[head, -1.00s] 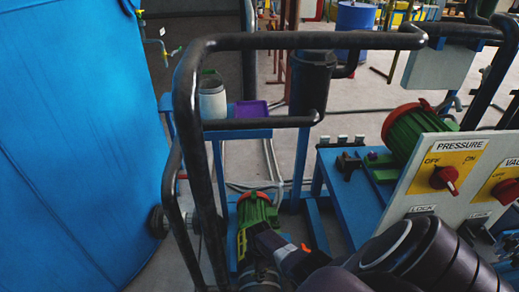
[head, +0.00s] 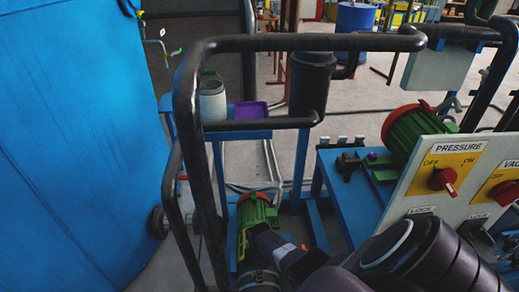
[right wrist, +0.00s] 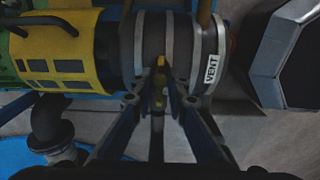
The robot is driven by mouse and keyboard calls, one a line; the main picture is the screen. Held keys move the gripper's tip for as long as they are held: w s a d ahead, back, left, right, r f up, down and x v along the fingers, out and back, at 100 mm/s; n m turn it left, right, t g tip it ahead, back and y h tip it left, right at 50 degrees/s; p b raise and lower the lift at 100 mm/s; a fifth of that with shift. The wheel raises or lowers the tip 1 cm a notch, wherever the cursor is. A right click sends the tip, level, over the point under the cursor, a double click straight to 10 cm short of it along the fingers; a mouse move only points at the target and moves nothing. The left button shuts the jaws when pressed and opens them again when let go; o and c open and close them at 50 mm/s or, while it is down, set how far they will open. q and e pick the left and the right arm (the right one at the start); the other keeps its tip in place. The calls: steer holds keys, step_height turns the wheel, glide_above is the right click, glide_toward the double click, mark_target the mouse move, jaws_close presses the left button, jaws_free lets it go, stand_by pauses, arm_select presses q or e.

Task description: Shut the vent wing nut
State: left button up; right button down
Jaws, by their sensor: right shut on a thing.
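In the right wrist view a small yellow wing nut (right wrist: 161,64) stands on a dark cylinder with grey bands (right wrist: 180,42). A white label reading VENT (right wrist: 211,68) is on the cylinder's right band. My right gripper (right wrist: 165,82) is shut on the wing nut, its fingertips close together around it. The fingers hide the nut's lower part, so its exact angle is hard to tell. In the head view my right arm comes in from the lower right and hides the nut. My left gripper is not in view.
A green motor with a yellow guard (right wrist: 60,50) adjoins the cylinder. Black pipe rails (head: 300,42) stand around the spot. A panel with red PRESSURE and vacuum knobs (head: 443,181) stands at the right. A large blue tank (head: 75,140) fills the left.

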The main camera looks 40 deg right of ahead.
steer(key=c, duration=1.9)
jaws_free()
steer(key=shift+r, duration=0.1)
steer(key=shift+r, duration=5.9)
